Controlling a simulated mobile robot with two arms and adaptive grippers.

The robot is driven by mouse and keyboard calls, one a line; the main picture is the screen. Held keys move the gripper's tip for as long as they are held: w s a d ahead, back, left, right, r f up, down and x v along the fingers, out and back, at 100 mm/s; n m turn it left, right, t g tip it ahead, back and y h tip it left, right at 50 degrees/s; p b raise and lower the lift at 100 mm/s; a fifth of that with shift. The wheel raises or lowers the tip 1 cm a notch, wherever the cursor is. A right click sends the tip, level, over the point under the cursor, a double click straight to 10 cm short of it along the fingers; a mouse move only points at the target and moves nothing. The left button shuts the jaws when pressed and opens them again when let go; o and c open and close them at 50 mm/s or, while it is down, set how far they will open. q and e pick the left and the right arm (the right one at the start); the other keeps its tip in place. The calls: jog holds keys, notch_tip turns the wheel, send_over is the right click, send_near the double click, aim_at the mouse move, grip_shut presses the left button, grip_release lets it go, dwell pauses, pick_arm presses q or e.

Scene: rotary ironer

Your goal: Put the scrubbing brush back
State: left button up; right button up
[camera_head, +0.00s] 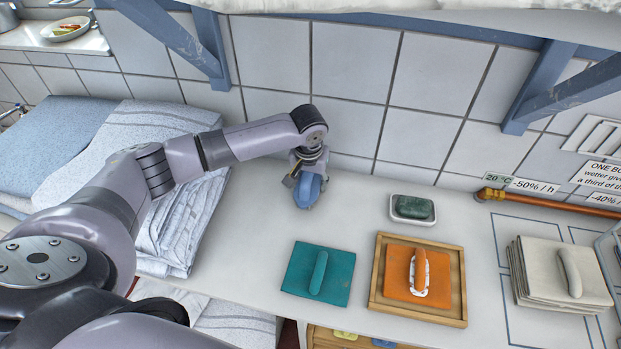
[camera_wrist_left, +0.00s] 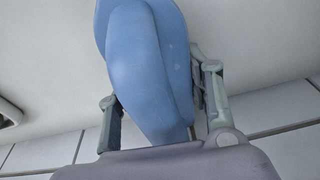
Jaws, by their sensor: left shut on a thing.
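The scrubbing brush appears to be the smooth blue rounded thing (camera_head: 308,191) at the back of the white counter, near the tiled wall. My left gripper (camera_head: 309,172) points down and is shut on it. In the left wrist view the blue body (camera_wrist_left: 150,65) fills the space between the two fingers of the left gripper (camera_wrist_left: 160,88). No bristles show in either view. I cannot tell whether its lower end touches the counter. My right gripper is not in view.
A soap dish with green soap (camera_head: 412,208), a teal pad (camera_head: 318,273), an orange pad (camera_head: 405,285) in a wooden tray (camera_head: 463,285) and stacked beige pads (camera_head: 545,275) lie rightward. Folded linen (camera_head: 150,180) is at left. Blue brackets (camera_head: 560,95) hang above. Counter around the brush is clear.

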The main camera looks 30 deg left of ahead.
pick_arm(q)
jog(key=o, duration=1.3)
jog(key=shift+f, duration=0.1)
jog(key=shift+o, duration=0.7)
jog(key=shift+r, duration=0.4)
jog(key=r, duration=0.4)
jog(key=s+r+b, duration=0.1)
jog(key=r, duration=0.3)
jog(key=s+r, duration=0.1)
jog(key=r, duration=0.3)
jog(key=shift+d+r+b, duration=0.2)
jog(key=shift+d+b, duration=0.1)
jog(key=shift+d, duration=0.05)
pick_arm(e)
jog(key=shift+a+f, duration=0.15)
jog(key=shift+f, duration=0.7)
